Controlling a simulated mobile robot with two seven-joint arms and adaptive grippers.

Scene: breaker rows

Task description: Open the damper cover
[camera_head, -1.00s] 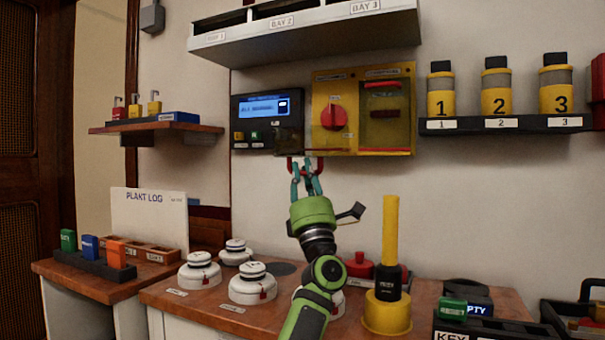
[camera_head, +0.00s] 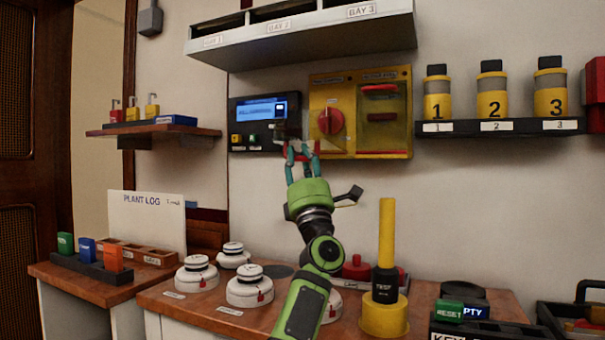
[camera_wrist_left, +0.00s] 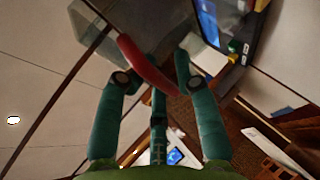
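The yellow damper panel (camera_head: 360,146) is on the wall, with a red knob (camera_head: 331,120) uncovered at its left. A see-through cover (camera_wrist_left: 205,57) with a red handle stands out from the wall, between the blue-screened display and the knob. The red handle (camera_wrist_left: 147,66) lies slantwise among my left gripper's fingers in the left wrist view. My left gripper (camera_head: 302,154) is below and in front of the panel, its teal fingers around the handle. Whether they are shut tight on it I cannot tell. My right gripper is not in view.
The display (camera_head: 258,112) is just left of the panel. A shelf with bays (camera_head: 300,33) overhangs above. Below, the bench holds white round detectors (camera_head: 249,289) and a yellow post (camera_head: 387,250). Numbered canisters (camera_head: 494,95) stand at the right.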

